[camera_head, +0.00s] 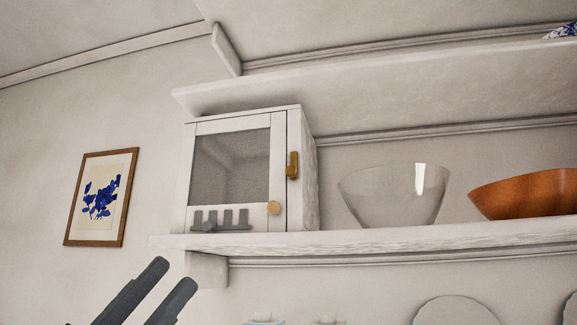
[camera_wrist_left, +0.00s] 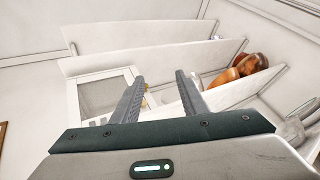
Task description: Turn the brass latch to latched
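The brass latch (camera_head: 292,165) is on the right front edge of a small white cabinet (camera_head: 309,180) with a glass door (camera_head: 230,165). Its long part looks about upright, with a short part sticking out left near its lower end. My left gripper (camera_head: 168,278) is below and left of the cabinet in the head view, open and empty, touching nothing. In the left wrist view the gripper (camera_wrist_left: 160,76) points toward the shelves, and a bit of brass (camera_wrist_left: 146,101) shows beside the left finger, mostly hidden. My right gripper is not in view.
The cabinet stands on a white shelf (camera_head: 400,242) with another shelf (camera_head: 380,85) above.

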